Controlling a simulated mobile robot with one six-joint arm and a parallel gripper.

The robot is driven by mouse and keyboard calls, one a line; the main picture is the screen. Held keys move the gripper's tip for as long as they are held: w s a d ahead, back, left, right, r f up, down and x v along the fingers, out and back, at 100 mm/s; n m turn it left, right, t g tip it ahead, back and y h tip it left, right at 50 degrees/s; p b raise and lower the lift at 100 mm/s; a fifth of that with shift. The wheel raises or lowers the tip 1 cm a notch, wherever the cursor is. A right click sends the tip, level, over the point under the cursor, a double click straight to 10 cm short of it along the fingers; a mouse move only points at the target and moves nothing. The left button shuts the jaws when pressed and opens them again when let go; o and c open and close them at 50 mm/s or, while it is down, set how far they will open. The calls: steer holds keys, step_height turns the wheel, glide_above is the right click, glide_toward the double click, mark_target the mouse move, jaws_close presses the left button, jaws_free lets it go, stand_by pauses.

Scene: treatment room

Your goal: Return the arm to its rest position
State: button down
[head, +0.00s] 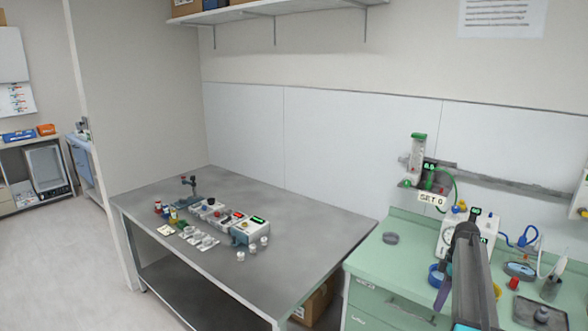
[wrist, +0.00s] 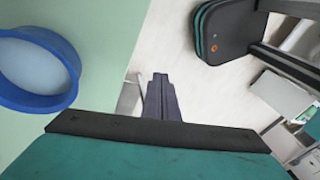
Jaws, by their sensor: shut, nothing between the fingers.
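My arm reaches up from the bottom right of the head view, in front of the green counter (head: 385,262). In the wrist view my gripper (wrist: 160,82) shows as two dark fingers pressed together, shut with nothing between them. It is seen over pale floor, to the right of a blue-rimmed round dish (wrist: 70,88). The dish also shows in the head view (head: 435,276), just left of my arm. I cannot make out the fingertips clearly in the head view.
A grey table (head: 312,228) left of the counter holds several small devices and containers. A white device with a dial (head: 451,238) stands behind my arm, near a wall rail (head: 500,180). The floor (head: 60,265) at left is clear.

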steer(key=s+a+f+g+b, duration=0.1)
steer(key=s+a+f, duration=0.4)
steer(key=a+f, duration=0.35)
steer(key=s+a+f+g+b, duration=0.1)
steer(key=s+a+f, duration=0.5)
steer(key=f, duration=0.4)
steer(key=s+a+f+g+b, duration=0.15)
steer(key=s+a+f, duration=0.25)
steer(key=a+f, duration=0.55)
steer(key=s+a+f+m+h, duration=0.1)
steer(key=s+a+f+m, duration=0.2)
steer(key=s, duration=0.6)
steer(key=s+a+f+m+h+b, duration=0.1)
steer(key=s+a+f+m, duration=0.2)
steer(key=s, duration=0.6)
steer(key=s+a+f+m+h, duration=0.1)
steer(key=s+a+f+m, duration=0.2)
steer(key=s+f+m, duration=0.4)
steer(key=shift+s+f, duration=0.3)
steer(key=shift+s, duration=0.8)
